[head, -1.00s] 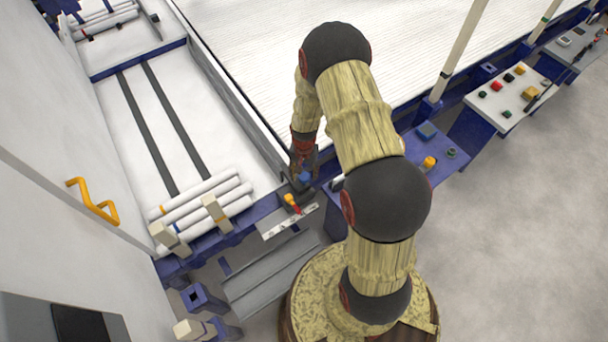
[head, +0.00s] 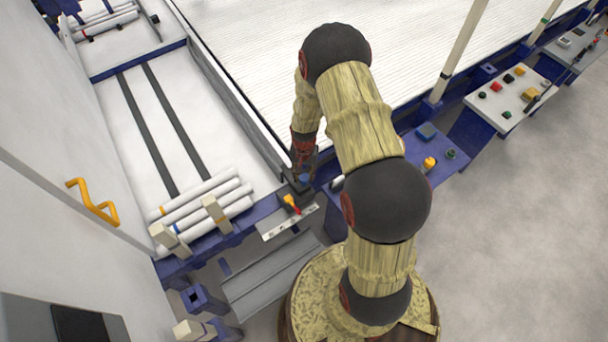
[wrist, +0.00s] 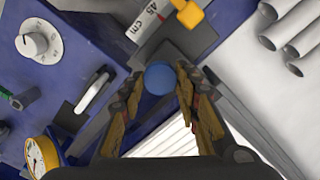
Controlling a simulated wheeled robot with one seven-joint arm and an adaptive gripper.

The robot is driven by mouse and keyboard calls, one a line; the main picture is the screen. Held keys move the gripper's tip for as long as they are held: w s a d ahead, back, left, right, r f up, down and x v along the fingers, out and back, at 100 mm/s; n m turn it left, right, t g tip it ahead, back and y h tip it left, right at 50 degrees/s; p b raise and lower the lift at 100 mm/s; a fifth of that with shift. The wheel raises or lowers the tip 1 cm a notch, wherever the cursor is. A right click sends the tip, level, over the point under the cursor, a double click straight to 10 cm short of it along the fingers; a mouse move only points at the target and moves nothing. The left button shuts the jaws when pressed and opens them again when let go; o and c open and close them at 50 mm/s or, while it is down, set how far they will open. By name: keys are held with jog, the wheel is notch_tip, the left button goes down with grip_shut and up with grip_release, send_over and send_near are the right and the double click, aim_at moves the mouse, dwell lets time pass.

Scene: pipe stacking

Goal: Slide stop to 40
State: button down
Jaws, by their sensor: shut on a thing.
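The stop is a dark sliding block with a round blue knob (wrist: 160,77) on top. My gripper (wrist: 160,83) has its fingers on both sides of the knob and is shut on it. In the head view my gripper (head: 303,170) is low over the stop, beside the table's front corner, and mostly hides the knob. A pale ruler strip (wrist: 146,20) in the wrist view reads "45 cm". It also shows in the head view (head: 287,222). A yellow lever (wrist: 188,13) is beside it and looks orange-red in the head view (head: 292,204). The exact stop reading cannot be told.
White pipes (head: 205,198) lie on the rack left of the stop. A white dial (wrist: 34,44), a grey handle (wrist: 92,92) and a yellow-rimmed gauge (wrist: 42,155) are on the blue panel. Button consoles (head: 430,155) stand to the right.

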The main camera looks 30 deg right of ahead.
jog(key=a+p, duration=0.1)
jog(key=a, duration=0.4)
jog(key=shift+s, duration=0.1)
dwell(0.3)
jog(key=c, duration=1.3)
grip_release()
jog(key=shift+r, duration=0.15)
notch_tip(320, 180, up, 12)
